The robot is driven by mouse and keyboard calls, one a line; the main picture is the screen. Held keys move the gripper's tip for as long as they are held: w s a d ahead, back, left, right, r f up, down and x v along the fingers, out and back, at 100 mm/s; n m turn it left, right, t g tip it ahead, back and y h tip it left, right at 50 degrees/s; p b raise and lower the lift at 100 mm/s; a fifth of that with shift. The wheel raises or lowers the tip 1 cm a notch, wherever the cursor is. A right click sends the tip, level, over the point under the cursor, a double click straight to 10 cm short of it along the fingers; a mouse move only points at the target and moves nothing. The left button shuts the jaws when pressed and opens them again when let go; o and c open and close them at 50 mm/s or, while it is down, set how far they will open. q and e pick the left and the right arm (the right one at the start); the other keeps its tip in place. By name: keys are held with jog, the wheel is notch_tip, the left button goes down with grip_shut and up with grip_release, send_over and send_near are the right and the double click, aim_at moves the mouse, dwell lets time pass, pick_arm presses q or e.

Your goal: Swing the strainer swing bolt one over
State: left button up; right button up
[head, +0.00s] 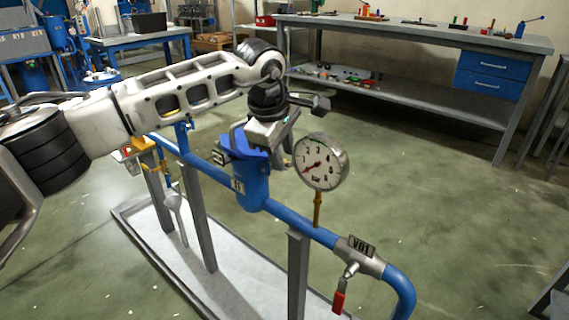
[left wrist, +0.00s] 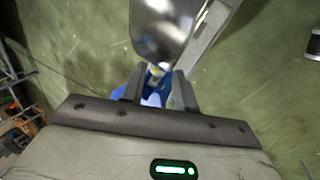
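The blue strainer (head: 251,188) stands upright in the blue pipe in the head view, with a label on its front. Its blue top (head: 238,150) is partly covered by my left gripper (head: 244,136), which reaches down over it from above. In the left wrist view the two fingers of my left gripper (left wrist: 157,84) stand apart. Blue strainer parts (left wrist: 158,98) and a small pale yellow tip (left wrist: 156,71) show between and beyond the fingers. I cannot make out the swing bolt clearly or whether the fingers touch it. My right gripper is not in view.
A round pressure gauge (head: 322,162) stands close right of the gripper; its shiny case (left wrist: 165,25) fills the wrist view's top. Valve V01 (head: 360,254) with a red handle (head: 339,302) is further right. The pipe stands on a grey base tray (head: 235,288). A workbench (head: 420,35) is behind.

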pick_arm(q)
jog(key=shift+x, duration=1.1)
jog(key=shift+f, duration=0.15)
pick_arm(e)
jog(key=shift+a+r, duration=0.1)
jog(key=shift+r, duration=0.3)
pick_arm(q)
grip_shut()
jog(key=shift+w+a+r+h+p, duration=0.15)
jog(key=shift+r+h+p, duration=0.15)
jog(key=shift+p, duration=0.3)
jog(key=shift+w+a+r+g+h+p, duration=0.15)
jog(key=shift+r+g+h+p, duration=0.3)
jog(key=shift+p, duration=0.4)
jog(key=shift+w+a+f+n+g+h+p, duration=0.1)
jog(key=shift+w+a+n+g+h+p, duration=0.2)
jog(key=shift+g+h+p, duration=0.55)
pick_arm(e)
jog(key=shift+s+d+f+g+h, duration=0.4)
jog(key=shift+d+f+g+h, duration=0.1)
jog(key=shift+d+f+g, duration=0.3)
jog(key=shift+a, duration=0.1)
